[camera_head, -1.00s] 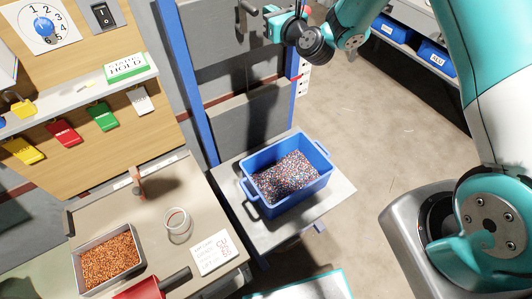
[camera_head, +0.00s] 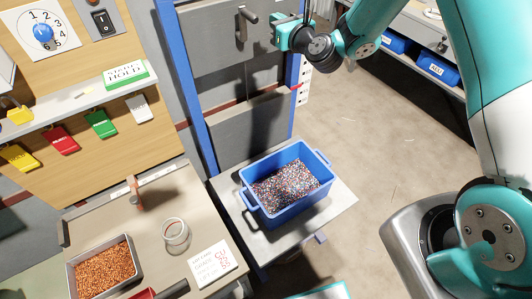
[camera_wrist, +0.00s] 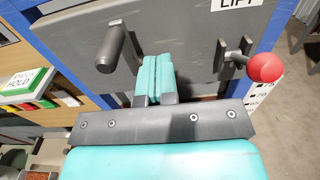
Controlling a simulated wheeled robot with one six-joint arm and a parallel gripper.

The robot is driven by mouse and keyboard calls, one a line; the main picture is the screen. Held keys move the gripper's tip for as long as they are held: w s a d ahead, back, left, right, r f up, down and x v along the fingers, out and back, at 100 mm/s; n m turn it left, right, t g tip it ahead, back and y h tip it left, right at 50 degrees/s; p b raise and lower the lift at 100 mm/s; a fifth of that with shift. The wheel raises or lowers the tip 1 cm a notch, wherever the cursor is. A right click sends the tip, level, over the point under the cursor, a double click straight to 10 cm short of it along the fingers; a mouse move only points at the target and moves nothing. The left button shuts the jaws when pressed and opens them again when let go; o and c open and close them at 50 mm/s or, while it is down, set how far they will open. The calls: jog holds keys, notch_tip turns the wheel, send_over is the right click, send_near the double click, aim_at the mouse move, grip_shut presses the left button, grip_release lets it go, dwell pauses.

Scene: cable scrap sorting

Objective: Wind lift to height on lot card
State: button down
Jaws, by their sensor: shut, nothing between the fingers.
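My gripper (camera_head: 280,35) is shut and empty in front of the lift's grey panel. In the wrist view its teal fingers (camera_wrist: 155,76) are pressed together, just right of the dark crank handle (camera_wrist: 111,48) and apart from it. The crank (camera_head: 247,22) also shows left of the gripper in the head view. A lever with a red ball knob (camera_wrist: 265,67) is at the right, under a LIFT label (camera_wrist: 235,4). The lift platform (camera_head: 338,204) carries a blue bin (camera_head: 294,205) of mixed granules. The lot card (camera_head: 210,262) lies on the bench; its small print is unreadable.
The bench (camera_head: 122,222) at left holds a tray of copper granules (camera_head: 102,268), a glass jar (camera_head: 176,237) and a red-handled tool. A board above has a dial (camera_head: 42,36), a switch (camera_head: 103,22) and coloured tags. A height scale (camera_head: 302,78) marks the right blue post.

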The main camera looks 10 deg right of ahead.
jog(key=b+v, duration=0.5)
jog(key=v, duration=0.1)
jog(key=shift+s+b, duration=0.4)
jog(key=shift+d, duration=0.1)
